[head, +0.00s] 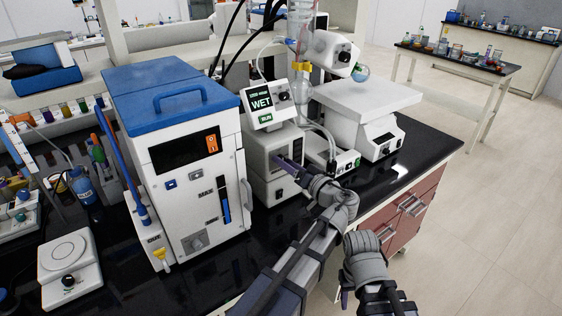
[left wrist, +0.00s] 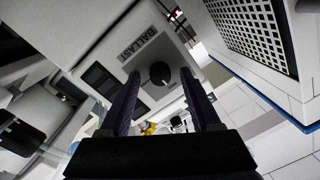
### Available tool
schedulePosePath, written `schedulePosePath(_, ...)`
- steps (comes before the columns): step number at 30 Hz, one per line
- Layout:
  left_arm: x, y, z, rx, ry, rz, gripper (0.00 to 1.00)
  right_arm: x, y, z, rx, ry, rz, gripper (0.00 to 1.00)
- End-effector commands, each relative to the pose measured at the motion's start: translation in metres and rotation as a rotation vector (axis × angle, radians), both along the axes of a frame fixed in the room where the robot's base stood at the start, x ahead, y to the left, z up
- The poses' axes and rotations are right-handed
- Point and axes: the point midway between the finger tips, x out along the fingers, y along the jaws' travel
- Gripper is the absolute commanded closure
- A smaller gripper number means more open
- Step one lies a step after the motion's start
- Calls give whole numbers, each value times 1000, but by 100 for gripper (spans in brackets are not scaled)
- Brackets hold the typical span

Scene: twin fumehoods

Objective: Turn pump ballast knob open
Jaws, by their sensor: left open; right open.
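The pump (head: 262,165) is a pale box on the black bench, under a small "WET" display. The left wrist view shows its face with the word BALLAST (left wrist: 138,43) and a round black ballast knob (left wrist: 160,73). My left gripper (left wrist: 160,78) is open, with one dark finger to each side of the knob in that view; I cannot tell whether either finger touches it. In the head view the left gripper (head: 288,168) is at the pump's front and the knob cannot be made out. My right gripper (head: 345,298) is low, in front of the bench, apart from the pump.
A large white unit with a blue lid (head: 190,150) stands left of the pump. A white control box (head: 342,163) and a stand with a white top (head: 370,115) are to its right. A small hotplate (head: 68,262) sits at the left. Open floor lies right of the bench.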

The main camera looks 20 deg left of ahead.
Motion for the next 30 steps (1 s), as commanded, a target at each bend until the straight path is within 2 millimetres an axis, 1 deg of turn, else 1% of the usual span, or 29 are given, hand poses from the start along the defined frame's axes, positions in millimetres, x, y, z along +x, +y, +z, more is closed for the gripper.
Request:
schedulePosePath(3,0,0,0,0,0,0,36,0,0,0,0,0,0,50)
schedulePosePath(20,0,0,0,0,0,0,99,0,0,0,0,0,0,50)
schedulePosePath(30,0,0,0,4,4,-1,100,0,0,0,0,0,0,50)
